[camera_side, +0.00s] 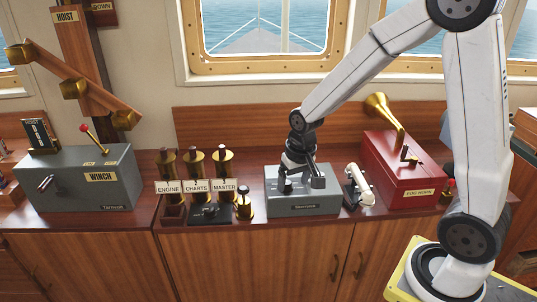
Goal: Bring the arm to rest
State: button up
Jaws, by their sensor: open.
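My white arm reaches from its base at the right over to the middle of the counter. My gripper (301,184) points down, low over the top of a small grey box (303,205) with a dark label on its front. The gripper looks open, with one dark finger at the left and one at the right. I cannot tell whether the fingers touch the box or a part on its top. The arm's end hides some of that top.
Left of it stand brass posts tagged ENGINE, CHARTS and MASTER (224,187). A white handset (357,186) and a red FOG HORN box (405,178) with a brass horn stand at the right. A grey WINCH box (83,182) with a red-knobbed lever is far left.

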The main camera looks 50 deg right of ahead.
jog(key=s+a+n+t, duration=0.1)
jog(key=s+a+n, duration=0.3)
jog(key=s, duration=0.4)
jog(key=shift+s+a+n, duration=0.25)
jog(key=shift+s+n, duration=0.05)
jog(key=shift+s, duration=0.1)
